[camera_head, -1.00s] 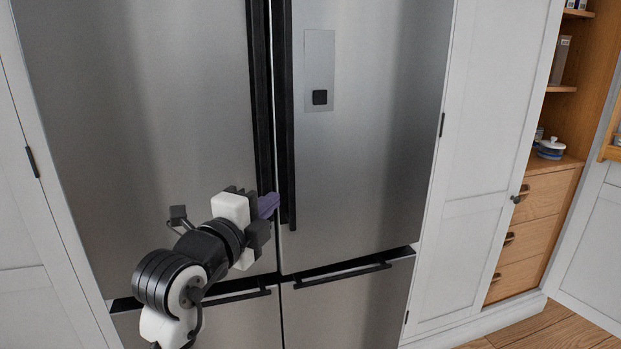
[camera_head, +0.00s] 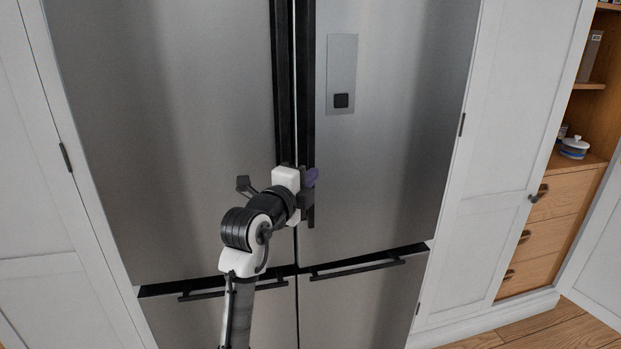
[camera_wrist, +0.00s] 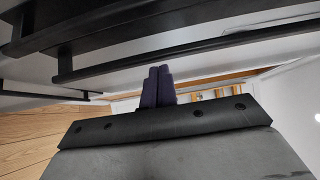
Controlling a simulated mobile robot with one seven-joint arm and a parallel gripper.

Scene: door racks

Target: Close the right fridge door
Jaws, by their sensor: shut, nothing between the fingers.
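The right fridge door (camera_head: 395,140) is a tall steel panel with a small dispenser plate. Its black vertical handle (camera_head: 307,95) runs beside the centre seam. The door looks flush or nearly flush with the left fridge door (camera_head: 165,140); a small gap is hard to tell. My gripper (camera_head: 311,176) is in front of the lower part of the right handle, its purple fingers shut and empty. I cannot tell whether it touches the handle. In the wrist view the fingers (camera_wrist: 158,84) are together, with dark handle bars (camera_wrist: 185,48) beyond them.
Below are two drawers with black horizontal handles, including the right drawer handle (camera_head: 355,268). A white cabinet door (camera_head: 475,170) stands right of the fridge, with an open wooden shelf unit (camera_head: 560,215) beyond. Wooden floor (camera_head: 510,332) shows at the lower right.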

